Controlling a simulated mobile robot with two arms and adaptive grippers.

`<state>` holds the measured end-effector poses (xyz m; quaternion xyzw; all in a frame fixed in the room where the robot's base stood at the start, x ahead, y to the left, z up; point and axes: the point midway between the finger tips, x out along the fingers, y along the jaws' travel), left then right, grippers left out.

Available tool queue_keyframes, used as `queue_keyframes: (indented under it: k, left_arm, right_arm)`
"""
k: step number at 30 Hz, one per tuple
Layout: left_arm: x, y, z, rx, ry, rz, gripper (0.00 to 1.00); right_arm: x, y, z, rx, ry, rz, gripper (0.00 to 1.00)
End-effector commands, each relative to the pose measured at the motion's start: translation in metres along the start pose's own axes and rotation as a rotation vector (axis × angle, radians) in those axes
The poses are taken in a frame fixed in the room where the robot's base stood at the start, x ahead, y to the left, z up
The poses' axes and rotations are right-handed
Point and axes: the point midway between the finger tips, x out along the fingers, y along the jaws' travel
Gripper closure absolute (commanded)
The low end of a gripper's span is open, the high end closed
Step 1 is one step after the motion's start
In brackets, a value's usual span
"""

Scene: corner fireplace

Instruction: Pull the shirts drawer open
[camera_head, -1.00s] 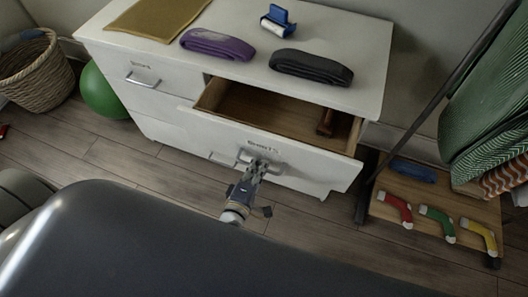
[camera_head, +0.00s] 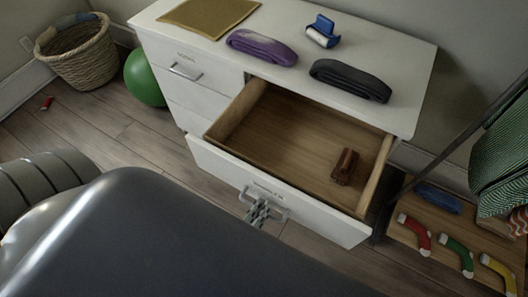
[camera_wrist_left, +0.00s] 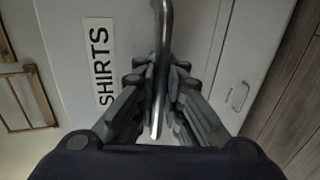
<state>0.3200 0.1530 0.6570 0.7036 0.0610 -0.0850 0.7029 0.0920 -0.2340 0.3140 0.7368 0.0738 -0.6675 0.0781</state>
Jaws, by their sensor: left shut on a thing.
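The shirts drawer (camera_head: 290,130) of the white dresser is pulled well out, its wooden inside showing. A brown rolled item (camera_head: 345,166) lies in its right part. In the left wrist view the drawer front carries a "SHIRTS" label (camera_wrist_left: 98,60) beside a metal bar handle (camera_wrist_left: 161,75). My left gripper (camera_head: 258,210) is at the handle in the head view, partly hidden by my own body. In the wrist view its fingers (camera_wrist_left: 160,95) are closed around the handle. My right gripper is not in view.
On the dresser top (camera_head: 285,28) lie a purple rolled belt (camera_head: 262,46), a black one (camera_head: 350,80), a blue-and-white item (camera_head: 322,32) and a tan mat (camera_head: 208,14). A green ball (camera_head: 144,78) and wicker basket (camera_head: 78,52) stand left. A low rack (camera_head: 425,228) with socks stands right.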

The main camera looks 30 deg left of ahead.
Motion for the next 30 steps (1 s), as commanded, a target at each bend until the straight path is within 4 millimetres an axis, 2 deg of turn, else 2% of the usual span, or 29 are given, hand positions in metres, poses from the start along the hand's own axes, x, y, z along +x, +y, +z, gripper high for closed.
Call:
queue_keyframes:
  k: [7,8,10,22,26,30]
  left_arm:
    - [0.001,0.002,0.000,-0.001,0.001,0.004,1.00]
    - [0.001,0.002,0.000,-0.001,0.001,0.004,0.86]
    - [0.001,0.002,0.000,-0.001,0.000,0.004,0.71]
    - [-0.004,0.000,0.000,0.000,0.000,0.000,0.71]
    - [-0.020,-0.001,0.000,0.002,-0.001,-0.002,0.71]
    - [-0.050,-0.001,0.000,0.002,-0.002,-0.004,0.71]
  right_arm:
    - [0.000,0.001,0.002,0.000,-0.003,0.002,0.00]
    - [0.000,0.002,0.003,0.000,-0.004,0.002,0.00]
    - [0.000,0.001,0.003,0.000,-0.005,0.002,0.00]
    - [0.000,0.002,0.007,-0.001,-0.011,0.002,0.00]
    - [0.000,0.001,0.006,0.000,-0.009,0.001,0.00]
    - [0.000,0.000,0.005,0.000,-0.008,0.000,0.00]
